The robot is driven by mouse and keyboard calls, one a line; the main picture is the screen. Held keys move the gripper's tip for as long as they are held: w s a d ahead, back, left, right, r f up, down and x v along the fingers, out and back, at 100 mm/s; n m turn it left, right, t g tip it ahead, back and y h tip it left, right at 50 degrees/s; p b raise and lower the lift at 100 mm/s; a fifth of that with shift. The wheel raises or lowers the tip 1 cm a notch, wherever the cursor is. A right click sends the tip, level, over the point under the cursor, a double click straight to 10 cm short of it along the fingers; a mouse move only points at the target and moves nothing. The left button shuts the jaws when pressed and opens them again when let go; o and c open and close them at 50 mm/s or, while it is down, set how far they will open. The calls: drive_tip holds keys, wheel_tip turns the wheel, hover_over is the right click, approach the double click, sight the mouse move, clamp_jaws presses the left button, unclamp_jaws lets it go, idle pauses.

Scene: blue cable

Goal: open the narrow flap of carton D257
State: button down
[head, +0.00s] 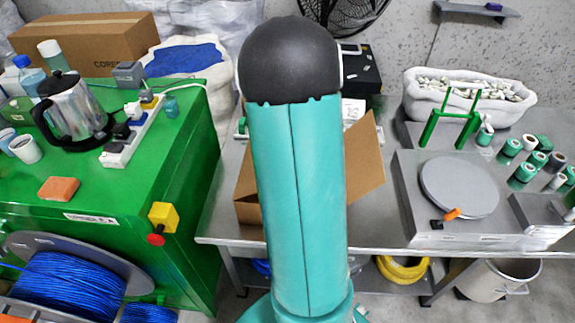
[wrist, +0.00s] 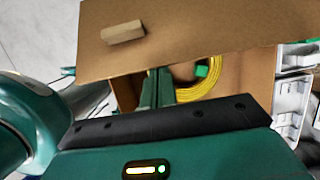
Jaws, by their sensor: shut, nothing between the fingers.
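The carton, brown cardboard, stands on the grey table, mostly hidden behind my arm in the head view; its left wall (head: 247,195) shows. One flap (head: 367,160) leans outward to the right of my arm. In the wrist view, a broad cardboard flap (wrist: 215,28) with a small tan block (wrist: 123,32) on it spans the top. I cannot tell which flap is the narrow one. My gripper (wrist: 160,76) is shut and empty, its fingertips at this flap's lower edge; contact is unclear. A yellow coil (wrist: 196,92) with a green piece lies inside the carton. No label is readable.
White plastic trays (wrist: 292,100) lie right of the carton in the wrist view. In the head view, a grey scale-like device (head: 459,187) stands to the right, and a green bench (head: 130,185) with a kettle (head: 75,108) stands to the left.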

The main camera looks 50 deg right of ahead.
drive_tip(key=shift+w+a+r+g+h, duration=1.35)
drive_tip(key=shift+w+a+g+h, duration=0.6)
drive_tip(key=shift+w+a+g, duration=1.6)
drive_tip(key=shift+w+a+r+g+h, duration=1.35)
drive_tip(key=shift+w+a+g+h, duration=0.9)
drive_tip(key=shift+w, duration=2.5)
drive_tip(key=w+a+r+t, duration=0.1)
drive_tip(key=w+a+r, duration=0.5)
drive_tip(key=r, duration=0.5)
drive_tip(key=shift+w+a, duration=0.3)
drive_tip(key=shift+w, duration=0.7)
drive_tip(key=shift+y, duration=0.3)
